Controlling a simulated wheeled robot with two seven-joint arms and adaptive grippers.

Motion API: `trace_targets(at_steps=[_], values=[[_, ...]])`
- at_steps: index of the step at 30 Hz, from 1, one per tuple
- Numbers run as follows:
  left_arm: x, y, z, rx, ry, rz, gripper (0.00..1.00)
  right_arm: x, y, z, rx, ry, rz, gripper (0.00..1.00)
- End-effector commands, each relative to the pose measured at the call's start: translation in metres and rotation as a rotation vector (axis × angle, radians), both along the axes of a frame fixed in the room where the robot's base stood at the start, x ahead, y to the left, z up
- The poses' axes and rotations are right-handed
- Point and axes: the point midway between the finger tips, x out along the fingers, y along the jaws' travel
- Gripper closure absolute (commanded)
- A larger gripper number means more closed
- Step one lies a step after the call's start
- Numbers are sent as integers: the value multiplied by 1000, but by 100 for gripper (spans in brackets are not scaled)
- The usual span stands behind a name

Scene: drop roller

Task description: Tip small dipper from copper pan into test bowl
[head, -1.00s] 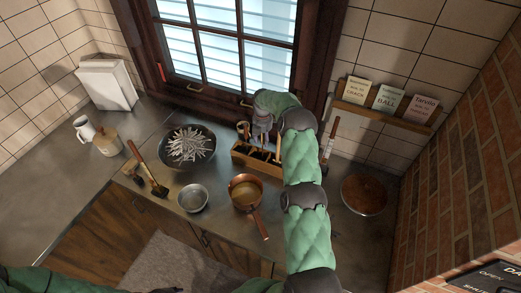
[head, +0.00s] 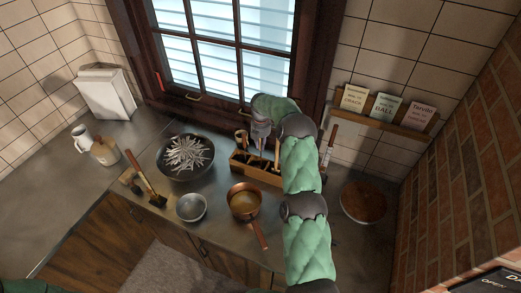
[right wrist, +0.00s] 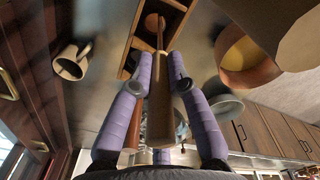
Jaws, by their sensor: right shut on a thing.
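My right gripper (head: 262,132) is over the wooden rack (head: 268,176) at the back of the counter. The test bowl (head: 191,208), small and metal, appears empty left of the pan. My left gripper is out of view.
A dark bowl of silvery strips (head: 186,158) stands behind the test bowl. A brush (head: 147,185) is left of it, and a jug (head: 83,138) is farther left. A round brown-topped thing (head: 363,201) is at right. The window is close behind the rack.

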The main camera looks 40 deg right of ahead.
Motion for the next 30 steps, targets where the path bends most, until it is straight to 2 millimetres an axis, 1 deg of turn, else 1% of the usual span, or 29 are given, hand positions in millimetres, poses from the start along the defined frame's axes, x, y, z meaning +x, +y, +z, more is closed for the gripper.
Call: trace_targets(at_steps=[1, 3, 9, 13, 16, 19, 23, 26, 30], values=[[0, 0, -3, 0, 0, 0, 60, 1, 0, 10, -2, -4, 0, 100], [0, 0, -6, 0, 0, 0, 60, 1, 0, 24, -2, -4, 1, 100], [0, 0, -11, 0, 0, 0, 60, 1, 0, 58, -1, -2, 0, 100], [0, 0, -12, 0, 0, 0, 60, 0, 2, 74, 0, -1, 5, 100], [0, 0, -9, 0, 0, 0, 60, -3, 10, 85, -1, 1, 31, 100], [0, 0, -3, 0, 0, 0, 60, -9, 25, 96, -2, 2, 83, 100], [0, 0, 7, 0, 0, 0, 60, -25, 55, 112, -3, 5, 185, 100], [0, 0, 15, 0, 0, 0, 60, -42, 81, 123, -4, 6, 271, 100], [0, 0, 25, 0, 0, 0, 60, -69, 116, 136, -3, 5, 390, 100]])
